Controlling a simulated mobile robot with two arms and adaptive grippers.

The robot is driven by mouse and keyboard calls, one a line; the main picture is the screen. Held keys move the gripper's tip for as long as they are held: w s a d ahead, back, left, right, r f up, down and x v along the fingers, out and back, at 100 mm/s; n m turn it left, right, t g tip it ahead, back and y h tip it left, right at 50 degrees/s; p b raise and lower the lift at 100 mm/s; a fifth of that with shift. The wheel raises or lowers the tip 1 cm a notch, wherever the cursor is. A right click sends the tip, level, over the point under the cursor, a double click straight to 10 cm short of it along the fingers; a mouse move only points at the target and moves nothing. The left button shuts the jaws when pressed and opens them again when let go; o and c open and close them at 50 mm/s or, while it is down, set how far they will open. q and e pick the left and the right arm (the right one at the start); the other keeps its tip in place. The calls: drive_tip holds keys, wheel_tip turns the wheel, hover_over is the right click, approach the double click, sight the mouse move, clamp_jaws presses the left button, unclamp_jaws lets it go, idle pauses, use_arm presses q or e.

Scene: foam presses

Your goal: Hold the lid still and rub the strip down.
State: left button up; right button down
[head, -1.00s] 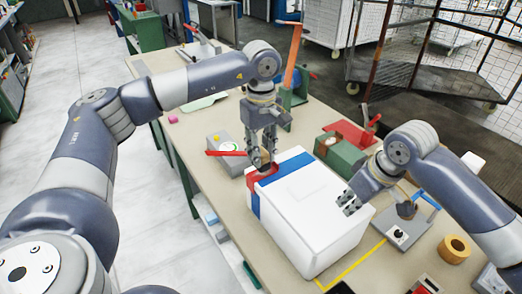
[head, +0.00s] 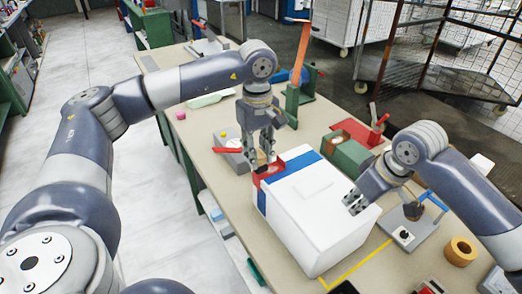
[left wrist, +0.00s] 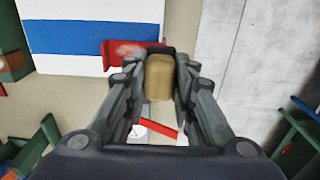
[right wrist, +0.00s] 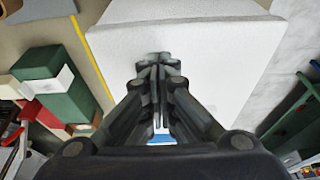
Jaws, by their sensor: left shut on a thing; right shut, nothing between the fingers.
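A white foam box with its lid (head: 312,205) stands on the table. A blue band (head: 298,168) crosses it near its far end. A red strip (head: 287,167) lies at that end, over the edge; it also shows beside the band in the left wrist view (left wrist: 122,50). My left gripper (head: 262,160) is shut on a tan block (left wrist: 159,80), which is at the strip's outer end. Whether the block touches the strip I cannot tell. My right gripper (head: 352,207) is shut and empty, fingertips at the lid's top near its right edge; it also shows over white foam (right wrist: 160,62).
A grey device with a red lever (head: 230,150) stands left of the box. A green block (head: 348,155), a red-based clamp (head: 362,131) and a blue-handled clamp plate (head: 412,232) stand to the right. A tape roll (head: 460,251) lies near the front right.

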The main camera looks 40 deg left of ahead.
use_arm(q)
drive_tip(key=shift+f, duration=1.35)
drive_tip(key=shift+w+d, duration=0.1)
drive_tip(key=shift+w, duration=0.05)
drive_tip(key=shift+w+d, duration=0.3)
drive_tip(key=shift+w, duration=0.35)
drive_tip(key=shift+w+d, duration=0.25)
drive_tip(key=shift+w, duration=0.4)
drive_tip(key=shift+w+d, duration=0.3)
drive_tip(key=shift+w, duration=0.35)
drive_tip(key=shift+r, duration=0.15)
drive_tip(key=shift+r, duration=0.65)
drive_tip(key=shift+s+a, duration=0.3)
drive_tip(key=shift+s, duration=0.35)
drive_tip(key=shift+s+a, duration=0.3)
drive_tip(key=shift+s, duration=0.35)
drive_tip(key=shift+s+a, duration=0.3)
drive_tip(key=shift+s, duration=0.35)
drive_tip(key=shift+f, duration=0.8)
